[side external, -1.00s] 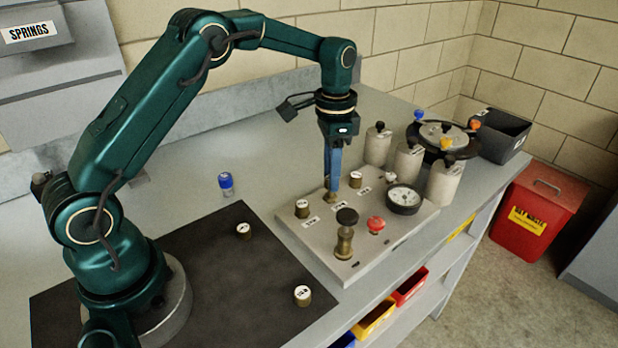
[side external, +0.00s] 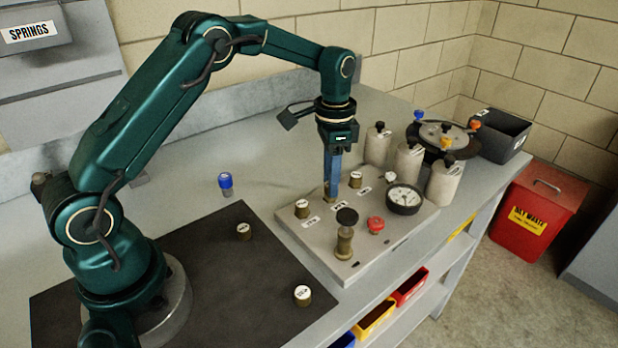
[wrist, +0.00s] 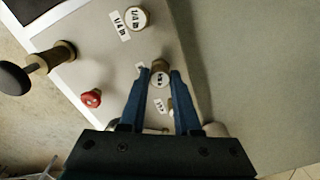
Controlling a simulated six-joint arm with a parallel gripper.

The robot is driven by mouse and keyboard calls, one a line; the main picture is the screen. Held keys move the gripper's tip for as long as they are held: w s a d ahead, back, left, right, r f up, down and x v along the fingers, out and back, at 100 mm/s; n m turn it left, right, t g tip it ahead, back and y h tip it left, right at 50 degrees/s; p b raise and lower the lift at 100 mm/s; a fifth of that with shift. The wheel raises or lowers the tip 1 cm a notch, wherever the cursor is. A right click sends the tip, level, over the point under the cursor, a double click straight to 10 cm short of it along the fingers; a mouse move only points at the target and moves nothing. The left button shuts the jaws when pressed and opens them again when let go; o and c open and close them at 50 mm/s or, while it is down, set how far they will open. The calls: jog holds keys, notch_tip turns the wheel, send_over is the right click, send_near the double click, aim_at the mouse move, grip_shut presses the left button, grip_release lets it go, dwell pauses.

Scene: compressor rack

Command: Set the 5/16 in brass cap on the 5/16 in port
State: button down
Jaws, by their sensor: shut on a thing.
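My gripper (side external: 331,186) is upright over the pale fixture block (side external: 300,240), its blue fingers shut on a small brass cap. In the wrist view the cap (wrist: 160,77) sits between the fingertips (wrist: 160,74), its top marking too small to read. The cap is low over the middle position of the block's row, between two other brass caps. The 5/16 in port is hidden under the cap and fingers, so I cannot tell whether the cap is fully seated.
A capped spot (wrist: 134,18) marked 1/4 in is beside the held cap. A brass valve with a black knob (side external: 346,217), a red knob (side external: 376,225) and a gauge (side external: 404,198) stand on the block. Two caps (side external: 243,231) (side external: 302,295) rest on the dark mat.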

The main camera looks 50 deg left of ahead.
jog(key=shift+f, duration=0.35)
dwell(0.3)
jog(key=c, duration=0.5)
grip_release()
jog(key=shift+c, duration=0.2)
jog(key=shift+o, duration=0.3)
jog(key=o, duration=0.3)
jog(key=shift+o, duration=0.2)
jog(key=shift+r, duration=0.1)
jog(key=shift+r, duration=3.45)
